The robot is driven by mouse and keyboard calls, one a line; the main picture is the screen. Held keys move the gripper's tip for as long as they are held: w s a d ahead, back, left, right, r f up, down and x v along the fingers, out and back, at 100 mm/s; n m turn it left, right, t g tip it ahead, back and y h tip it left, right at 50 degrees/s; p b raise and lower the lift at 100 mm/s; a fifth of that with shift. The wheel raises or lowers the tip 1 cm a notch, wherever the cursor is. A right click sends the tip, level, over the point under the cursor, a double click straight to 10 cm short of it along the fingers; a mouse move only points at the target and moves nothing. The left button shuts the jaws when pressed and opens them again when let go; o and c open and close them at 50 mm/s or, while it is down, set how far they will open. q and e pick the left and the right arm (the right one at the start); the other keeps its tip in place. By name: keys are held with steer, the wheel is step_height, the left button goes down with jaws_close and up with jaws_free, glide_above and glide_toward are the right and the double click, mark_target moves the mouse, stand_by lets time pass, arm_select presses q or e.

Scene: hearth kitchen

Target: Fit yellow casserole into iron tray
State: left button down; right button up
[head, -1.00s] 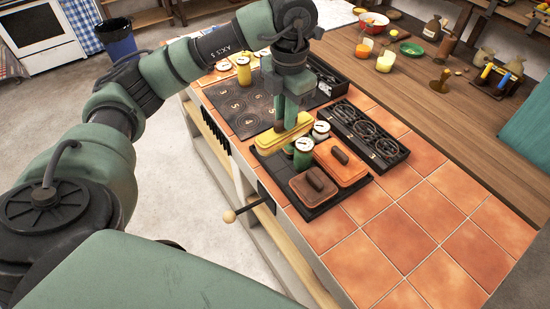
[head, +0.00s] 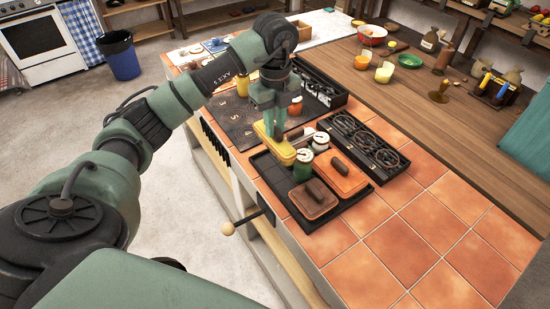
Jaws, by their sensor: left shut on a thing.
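The yellow casserole (head: 283,152) is a long lidded dish. My left gripper (head: 272,134) is shut on it from above, and its fingers hide part of the dish. The casserole is over the far-left part of the dark iron tray (head: 270,175); I cannot tell whether it touches the tray. A bare strip of tray floor shows along the left side. In the tray sit an orange casserole (head: 341,178), a brown casserole (head: 312,200) and a green jar with a pale lid (head: 302,167). A second such jar (head: 320,143) stands at the tray's far side. My right gripper is out of view.
A black box with round iron trivets (head: 362,140) stands right of the tray. A dark board with ring markings (head: 236,118) lies beyond it. Orange tiles (head: 420,215) in front and at right are clear. A wooden knob (head: 228,229) juts from the counter side.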

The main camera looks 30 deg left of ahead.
mark_target(275, 145)
arm_select(q)
step_height(275, 145, down, 7)
steer(key=shift+f+p, duration=0.1)
steer(key=shift+p, duration=0.5)
step_height(275, 145, down, 3)
steer(key=shift+f+p, duration=0.15)
steer(key=shift+p, duration=0.2)
steer(key=shift+f, duration=0.45)
steer(key=shift+f, duration=0.1)
steer(key=c, duration=1.3)
jaws_free()
